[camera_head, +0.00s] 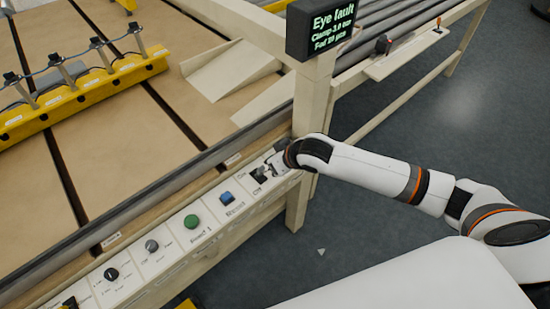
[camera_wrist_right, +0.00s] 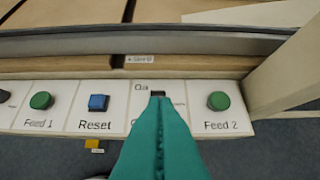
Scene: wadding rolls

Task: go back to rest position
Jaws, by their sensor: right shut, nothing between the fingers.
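My right arm reaches in from the right in the head view. Its gripper (camera_head: 272,167) is at the far end of the control panel (camera_head: 145,262), by the beige post. In the right wrist view the teal fingers (camera_wrist_right: 157,104) are shut together with nothing between them. Their tips are over a panel plate between the blue Reset button (camera_wrist_right: 98,103) and the green Feed 2 button (camera_wrist_right: 218,101). A small dark control (camera_wrist_right: 157,93) shows just past the tips; I cannot tell whether they touch it. My left gripper is not in view.
A beige post (camera_head: 305,130) stands beside the right gripper, carrying a display (camera_head: 320,28) reading "Eye fault". A metal rail (camera_head: 150,190) runs behind the panel. A yellow bar with sensors (camera_head: 85,85) lies across the table. Open floor (camera_head: 400,150) lies to the right.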

